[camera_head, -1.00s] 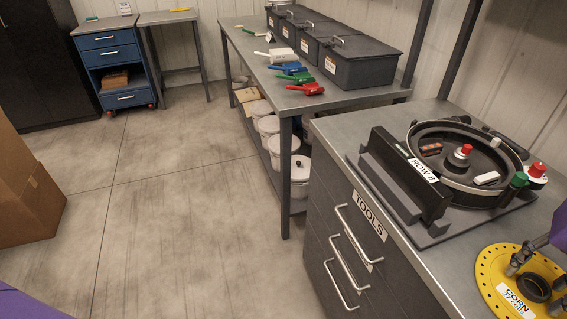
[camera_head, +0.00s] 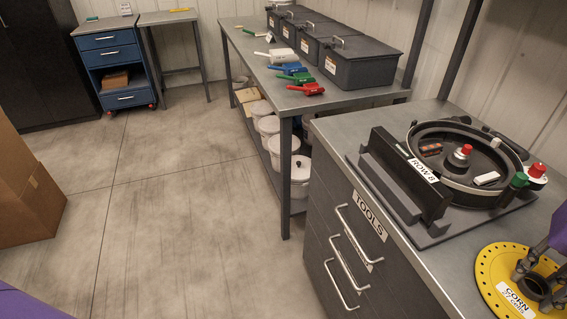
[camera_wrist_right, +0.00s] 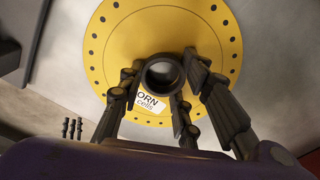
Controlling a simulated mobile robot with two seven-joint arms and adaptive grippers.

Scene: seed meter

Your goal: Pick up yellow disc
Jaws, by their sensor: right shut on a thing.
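The yellow disc (camera_head: 493,268) lies on the grey workbench at the lower right of the head view. It has small holes along its rim, a label reading CORN and a raised dark hub (camera_head: 533,286) at its middle. It also fills the upper part of the right wrist view (camera_wrist_right: 122,50). My right gripper (camera_head: 540,285) is at the hub, with its fingers on either side and shut on it. In the right wrist view the fingers (camera_wrist_right: 160,100) flank the dark ring of the hub. My left gripper is not in view.
The seed meter housing (camera_head: 460,150), with a round dark bowl and a ROW 8 label, stands behind the disc on the workbench (camera_head: 400,265). A green knob (camera_head: 519,180) and a red knob (camera_head: 537,170) sit at its right. Another bench (camera_head: 330,98) holds dark bins and coloured scoops.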

